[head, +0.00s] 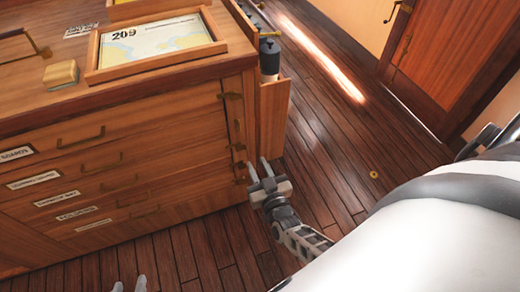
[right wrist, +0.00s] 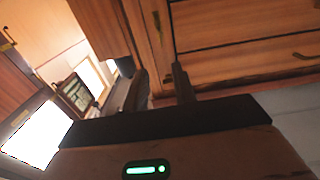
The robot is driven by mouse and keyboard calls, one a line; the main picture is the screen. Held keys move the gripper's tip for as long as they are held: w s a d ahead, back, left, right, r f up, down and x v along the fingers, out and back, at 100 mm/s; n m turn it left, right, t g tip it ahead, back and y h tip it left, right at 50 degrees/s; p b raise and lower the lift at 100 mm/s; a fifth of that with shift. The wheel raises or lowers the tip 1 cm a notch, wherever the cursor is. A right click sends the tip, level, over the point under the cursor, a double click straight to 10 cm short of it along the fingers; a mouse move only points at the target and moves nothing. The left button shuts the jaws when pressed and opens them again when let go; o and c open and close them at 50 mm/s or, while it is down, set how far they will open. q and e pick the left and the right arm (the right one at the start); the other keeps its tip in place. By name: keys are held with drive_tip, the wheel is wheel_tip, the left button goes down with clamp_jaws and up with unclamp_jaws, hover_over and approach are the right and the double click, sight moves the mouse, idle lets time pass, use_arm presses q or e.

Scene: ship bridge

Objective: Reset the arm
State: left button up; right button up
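My right gripper (head: 259,168) is in front of the right end of the wooden chart cabinet (head: 150,115), close to its corner. Its two fingers stand apart with nothing between them. In the right wrist view the fingers (right wrist: 160,92) also show apart, with cabinet drawers behind them. I cannot tell whether it touches the cabinet. My left gripper (head: 130,286) shows only its two fingertips at the bottom edge of the head view, apart and empty, over the floor. The rest of the left arm is out of view.
On the cabinet top are a framed chart (head: 155,45) marked 209 and a brass block (head: 61,73). A grey cylinder with a dark cap (head: 269,58) stands at the cabinet's side. A small yellow ring (head: 374,175) lies on the open plank floor (head: 325,125). A wooden door (head: 440,60) is at right.

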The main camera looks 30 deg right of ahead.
drive_tip(key=shift+a, duration=0.1)
idle(0.5)
drive_tip(key=s+a+r+n+g+y, duration=0.3)
drive_tip(key=a+g+y, duration=0.2)
drive_tip(key=a+g, duration=0.15)
drive_tip(key=s+d+r+n+g+h, duration=0.1)
drive_tip(key=s+r+g, duration=0.35)
drive_tip(key=s, duration=0.35)
drive_tip(key=s+d+r+g, duration=0.1)
drive_tip(key=s+r+g, duration=0.2)
drive_tip(key=s+r, duration=0.4)
drive_tip(key=w+a+f+t+y, duration=0.2)
drive_tip(key=w+a+f+t, duration=0.2)
drive_tip(key=f, duration=0.5)
drive_tip(key=a+t, duration=0.1)
drive_tip(key=t, duration=0.1)
drive_tip(key=shift+w+f+n+t, duration=0.15)
drive_tip(key=shift+w+n+t, duration=0.15)
drive_tip(key=shift+o, duration=0.5)
drive_tip(key=shift+a, duration=0.15)
